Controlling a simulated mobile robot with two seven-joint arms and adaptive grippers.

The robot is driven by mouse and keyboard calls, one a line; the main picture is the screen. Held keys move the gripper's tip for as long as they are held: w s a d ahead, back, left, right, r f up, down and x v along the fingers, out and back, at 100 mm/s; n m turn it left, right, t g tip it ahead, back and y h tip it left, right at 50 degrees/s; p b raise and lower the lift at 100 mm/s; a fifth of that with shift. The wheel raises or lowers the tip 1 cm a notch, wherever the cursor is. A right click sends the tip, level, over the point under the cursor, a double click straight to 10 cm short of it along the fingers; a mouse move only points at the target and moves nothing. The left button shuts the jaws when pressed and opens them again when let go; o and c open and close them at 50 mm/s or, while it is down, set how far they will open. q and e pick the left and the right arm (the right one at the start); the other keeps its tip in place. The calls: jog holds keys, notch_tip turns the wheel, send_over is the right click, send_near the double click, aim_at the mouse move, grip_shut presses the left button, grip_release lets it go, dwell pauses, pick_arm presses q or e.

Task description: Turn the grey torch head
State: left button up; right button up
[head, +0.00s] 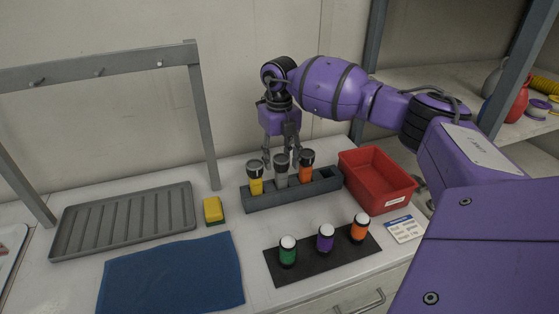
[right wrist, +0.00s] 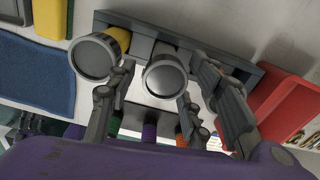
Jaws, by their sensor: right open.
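The grey torch (head: 280,172) stands upright in the middle of a dark rack (head: 263,201), its dark round head on top. A yellow torch (head: 256,184) stands to its left and an orange torch (head: 306,171) to its right. My right gripper (head: 282,154) points down over the rack, open. In the right wrist view, its fingers lie on either side of the grey torch head (right wrist: 165,79), with a visible gap on the right. The yellow torch's head (right wrist: 94,58) is just outside the left finger. The orange torch's head is hidden there. My left gripper is out of view.
A red bin (head: 378,181) stands right of the rack. Green, purple and orange capped cylinders stand on a black mat (head: 337,264) in front. A yellow sponge (head: 213,210), a blue cloth (head: 172,274) and a grey drying tray (head: 124,220) lie left. A hook frame (head: 202,110) stands behind.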

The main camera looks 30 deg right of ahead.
notch_tip(320, 180, up, 11)
dwell(0.3)
dwell(1.1)
jog(key=m+b, duration=0.2)
jog(key=b, duration=0.2)
send_over(279, 159)
notch_tip(279, 159, down, 4)
jog(key=shift+w+d+f, duration=0.1)
jog(key=shift+f, duration=0.15)
jog(key=shift+f+m+b, duration=0.45)
jog(key=shift+m+b, duration=0.55)
jog(key=shift+m, duration=0.1)
jog(key=shift+f+m, duration=0.3)
jog(key=shift+f, duration=0.3)
notch_tip(279, 159, down, 5)
jog(key=shift+r, duration=0.15)
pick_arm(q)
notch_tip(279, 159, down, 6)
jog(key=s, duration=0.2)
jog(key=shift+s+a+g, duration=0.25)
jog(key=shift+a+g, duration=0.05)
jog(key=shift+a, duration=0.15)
pick_arm(e)
jog(key=shift+f, duration=0.35)
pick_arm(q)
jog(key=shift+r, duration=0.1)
